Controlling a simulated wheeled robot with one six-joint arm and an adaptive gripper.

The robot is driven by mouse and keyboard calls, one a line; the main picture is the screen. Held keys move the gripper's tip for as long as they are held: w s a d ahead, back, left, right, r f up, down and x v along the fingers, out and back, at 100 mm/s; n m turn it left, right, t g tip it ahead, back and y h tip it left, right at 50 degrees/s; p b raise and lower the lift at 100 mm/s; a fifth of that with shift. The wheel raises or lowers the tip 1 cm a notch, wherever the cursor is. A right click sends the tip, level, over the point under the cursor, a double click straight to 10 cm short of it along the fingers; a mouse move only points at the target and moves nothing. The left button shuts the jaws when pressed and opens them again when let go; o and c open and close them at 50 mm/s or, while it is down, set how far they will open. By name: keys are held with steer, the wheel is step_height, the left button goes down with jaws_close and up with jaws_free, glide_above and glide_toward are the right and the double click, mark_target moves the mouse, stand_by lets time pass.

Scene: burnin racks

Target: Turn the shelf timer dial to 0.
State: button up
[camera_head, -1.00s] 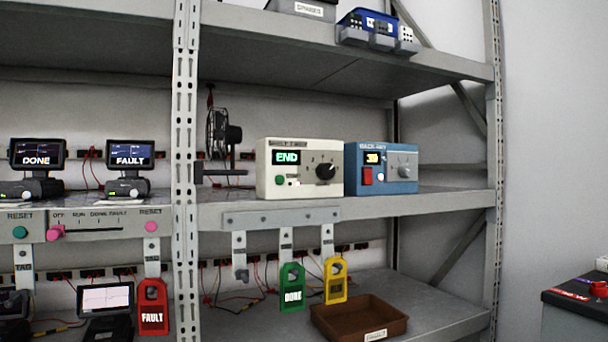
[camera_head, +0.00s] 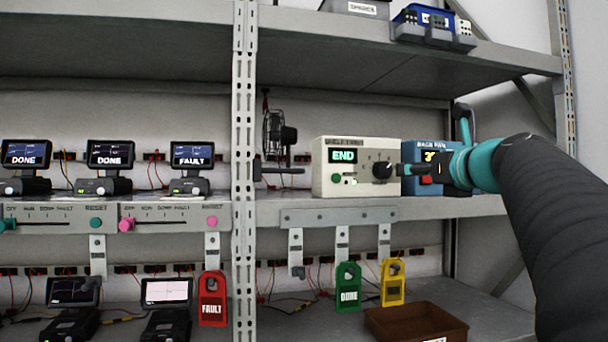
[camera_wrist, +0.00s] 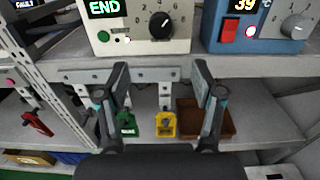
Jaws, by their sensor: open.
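The shelf timer (camera_head: 325,180) is a cream box on the middle shelf with a green END display (camera_head: 343,156). Its round black dial (camera_head: 382,170) also shows in the wrist view (camera_wrist: 162,26), ringed by small numbers. The dial's light mark appears to point to the upper right; the exact number is unclear. My gripper (camera_head: 402,169) is in front of the timer's right side, close to the dial in the picture. In the wrist view my gripper (camera_wrist: 160,72) has its two fingers wide apart, empty, with the dial above and between the tips.
Below hang a green tag (camera_head: 348,290) and a yellow tag (camera_head: 393,283), near a brown tray (camera_head: 410,322). A perforated post (camera_head: 244,200) stands to the left.

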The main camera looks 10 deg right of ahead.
mark_target(386, 170)
steer(key=w+p, duration=0.1)
steer(key=w, duration=0.6)
steer(key=w+p, duration=0.1)
steer(key=w, duration=0.5)
steer(key=shift+w+a, duration=0.2)
steer(key=shift+w, duration=0.15)
steer(key=c, duration=1.1)
